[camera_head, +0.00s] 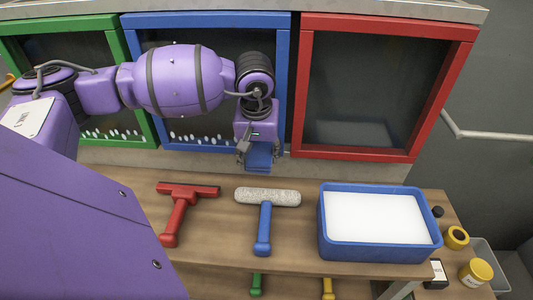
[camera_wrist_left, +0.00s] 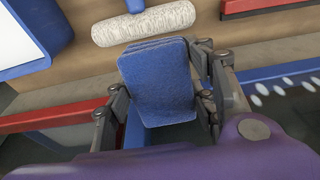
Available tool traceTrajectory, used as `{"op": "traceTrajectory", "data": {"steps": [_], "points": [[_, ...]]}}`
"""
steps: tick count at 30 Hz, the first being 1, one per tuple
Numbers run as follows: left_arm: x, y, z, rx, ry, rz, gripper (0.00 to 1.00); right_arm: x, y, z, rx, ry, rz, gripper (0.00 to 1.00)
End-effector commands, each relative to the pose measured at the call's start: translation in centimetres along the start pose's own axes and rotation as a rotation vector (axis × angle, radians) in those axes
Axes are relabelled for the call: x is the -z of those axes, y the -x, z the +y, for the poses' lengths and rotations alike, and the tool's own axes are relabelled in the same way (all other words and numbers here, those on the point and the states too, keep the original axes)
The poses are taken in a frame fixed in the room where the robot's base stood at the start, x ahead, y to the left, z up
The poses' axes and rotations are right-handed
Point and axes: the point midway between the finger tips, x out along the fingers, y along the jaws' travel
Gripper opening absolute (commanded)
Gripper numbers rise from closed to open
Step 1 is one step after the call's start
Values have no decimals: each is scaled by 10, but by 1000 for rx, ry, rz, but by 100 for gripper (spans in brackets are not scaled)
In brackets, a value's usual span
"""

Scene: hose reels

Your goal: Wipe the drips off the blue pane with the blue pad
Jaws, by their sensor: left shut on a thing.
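The blue-framed pane (camera_head: 208,65) stands upright at the back, between a green-framed and a red-framed pane. A row of white drips (camera_head: 200,137) shows along its lower part; some also show in the wrist view (camera_wrist_left: 284,90). My left gripper (camera_head: 258,150) is shut on the blue pad (camera_wrist_left: 158,82), which hangs below it at the pane's lower right corner. In the head view the pad (camera_head: 258,158) is over the lower frame edge; I cannot tell whether it touches. My left arm covers much of the pane. My right gripper is not in view.
On the wooden shelf (camera_head: 300,258) lie a red squeegee (camera_head: 177,208), a roller with a blue handle (camera_head: 263,222) and a blue tray (camera_head: 375,254) with white contents. Yellow jars (camera_head: 476,271) stand at the right. The green-framed pane (camera_head: 100,125) also has drips.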

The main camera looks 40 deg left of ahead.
Motion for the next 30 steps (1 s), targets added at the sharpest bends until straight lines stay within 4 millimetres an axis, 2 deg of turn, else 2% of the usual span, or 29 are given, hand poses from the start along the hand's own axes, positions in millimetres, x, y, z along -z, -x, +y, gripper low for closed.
{"op": "traceTrajectory", "data": {"steps": [3, 11, 19, 30], "points": [[1, 1, -10, 3, 3, 4, 26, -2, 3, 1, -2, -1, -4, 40], [0, 1, -19, 2, 3, 3, 26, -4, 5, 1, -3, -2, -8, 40], [0, 2, -42, 3, 3, 3, 26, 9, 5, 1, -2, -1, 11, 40], [0, 1, -59, 2, 2, 1, 26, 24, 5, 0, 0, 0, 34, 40]]}}
